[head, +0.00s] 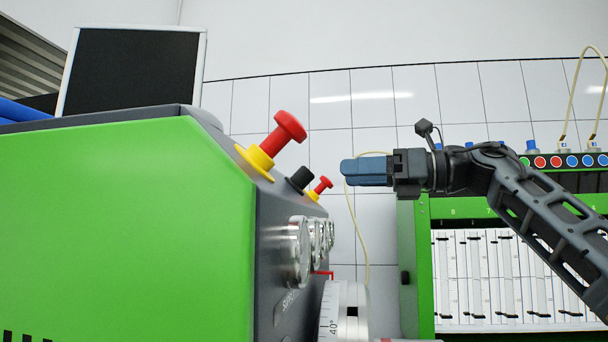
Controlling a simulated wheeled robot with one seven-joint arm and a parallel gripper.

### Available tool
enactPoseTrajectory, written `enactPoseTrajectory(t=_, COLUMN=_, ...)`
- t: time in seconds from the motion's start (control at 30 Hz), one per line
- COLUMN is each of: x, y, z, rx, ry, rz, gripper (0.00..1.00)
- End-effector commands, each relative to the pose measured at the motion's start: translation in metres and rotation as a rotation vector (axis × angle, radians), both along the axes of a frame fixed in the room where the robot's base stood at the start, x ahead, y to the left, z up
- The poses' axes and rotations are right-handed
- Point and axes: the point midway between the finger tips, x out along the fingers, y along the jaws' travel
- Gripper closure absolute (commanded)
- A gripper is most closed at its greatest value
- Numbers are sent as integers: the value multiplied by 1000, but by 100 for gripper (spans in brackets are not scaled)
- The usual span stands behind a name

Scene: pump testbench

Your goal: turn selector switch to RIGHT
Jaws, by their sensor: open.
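A black knob (300,178), which looks like the selector switch, stands on the sloped top panel of the green and dark grey testbench (130,225). I see it side-on and small, so its pointing direction cannot be read. My gripper (347,172) reaches in from the right, its blue fingers pointing left at about the knob's height. In the picture it is apart from the knob, with the pale wall showing between them. The fingers overlap from this side, so the gap between them is hidden. The gripper is open and nothing shows in it.
A large red mushroom button (288,126) on a yellow base rises left of the knob. A smaller red button (321,186) on yellow stands just right of it. Round gauges (300,252) and a graduated dial (335,315) sit lower. A second green bench (420,255) stands behind, right.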

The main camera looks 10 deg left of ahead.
Motion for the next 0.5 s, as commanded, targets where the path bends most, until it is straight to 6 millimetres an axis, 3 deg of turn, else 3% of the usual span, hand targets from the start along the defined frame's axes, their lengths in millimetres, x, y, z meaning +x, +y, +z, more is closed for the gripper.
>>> enactPoseTrajectory(t=0.17, x=2, y=8, z=7, rx=-21, ry=-16, rz=-6, gripper=40)
enactPoseTrajectory(t=0.5, x=9, y=57, z=7, rx=-18, ry=-13, rz=-5, gripper=40)
